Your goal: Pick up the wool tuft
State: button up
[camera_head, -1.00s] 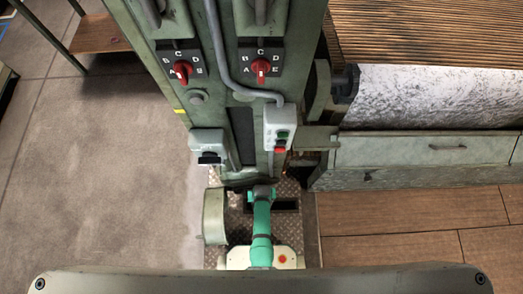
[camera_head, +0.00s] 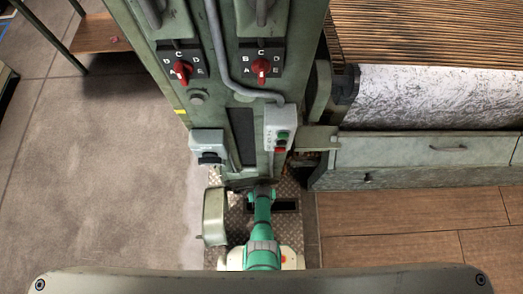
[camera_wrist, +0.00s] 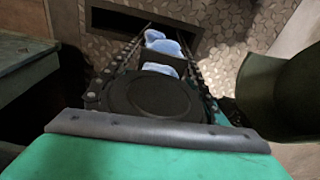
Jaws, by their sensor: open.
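I cannot make out a wool tuft for certain in either view. My gripper (camera_wrist: 160,52) is open, pointing away over the patterned metal floor plate. Pale blue pieces show at its end in the wrist view; I cannot tell whether they are finger pads or something between the fingers. In the head view my green arm reaches forward over the floor plate, and my gripper (camera_head: 264,188) is a small dark shape near the foot of the green machine column (camera_head: 240,140). What lies right under it is hidden.
A curved grey-green guard (camera_head: 215,216) stands close left of my arm. A dark rectangular slot (camera_wrist: 140,22) opens in the metal floor plate (camera_head: 292,228). The drawer cabinet (camera_head: 430,150) stands at right. Concrete floor (camera_head: 110,170) at left is clear, as are the brown boards (camera_head: 410,225).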

jog(key=c, duration=1.1)
jog(key=shift+r, duration=0.1)
